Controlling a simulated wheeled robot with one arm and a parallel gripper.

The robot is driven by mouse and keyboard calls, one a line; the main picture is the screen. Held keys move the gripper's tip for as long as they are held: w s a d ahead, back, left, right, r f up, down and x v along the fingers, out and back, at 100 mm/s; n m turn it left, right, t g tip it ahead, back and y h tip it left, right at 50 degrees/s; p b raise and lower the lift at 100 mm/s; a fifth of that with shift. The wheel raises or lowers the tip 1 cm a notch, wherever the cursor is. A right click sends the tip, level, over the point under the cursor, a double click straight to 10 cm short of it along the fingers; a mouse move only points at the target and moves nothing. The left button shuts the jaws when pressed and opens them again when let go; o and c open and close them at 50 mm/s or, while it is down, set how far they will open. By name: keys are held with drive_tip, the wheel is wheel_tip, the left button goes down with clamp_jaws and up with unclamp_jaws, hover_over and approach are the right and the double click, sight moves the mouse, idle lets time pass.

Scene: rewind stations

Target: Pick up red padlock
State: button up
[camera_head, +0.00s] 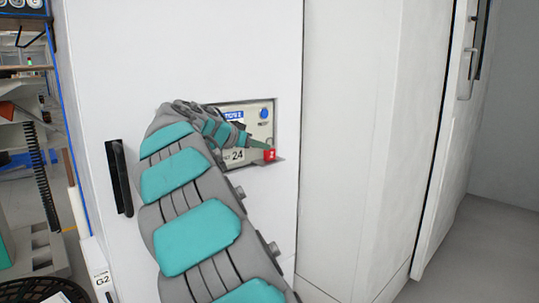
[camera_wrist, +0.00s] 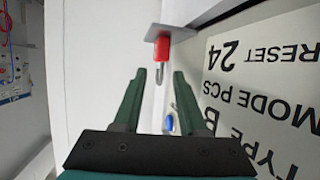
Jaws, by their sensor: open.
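The red padlock (camera_head: 270,155) sits at the lower right of the recessed control panel in the white cabinet. In the wrist view, which looks upside down, the padlock (camera_wrist: 162,48) rests against a small grey ledge (camera_wrist: 170,34), with its metal shackle pointing toward my gripper. My gripper (camera_wrist: 160,74) is open and empty. Its green fingertips stand on either side of the shackle's line, apart from the red body. In the head view my gripper (camera_head: 258,143) reaches into the recess just above and left of the padlock. My arm hides part of the panel.
The control panel (camera_head: 233,113) has a blue knob (camera_head: 264,113) and printed text with "24". The recess edges lie close around my gripper. A black handle (camera_head: 118,178) is on the white cabinet (camera_head: 180,60). Cluttered shelves (camera_head: 22,90) stand at the left.

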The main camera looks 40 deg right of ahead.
sight(272, 148)
drive_tip(key=shift+p+x, duration=0.3)
drive_tip(key=shift+x, duration=2.4)
drive_tip(key=shift+r, duration=0.1)
clamp_jaws()
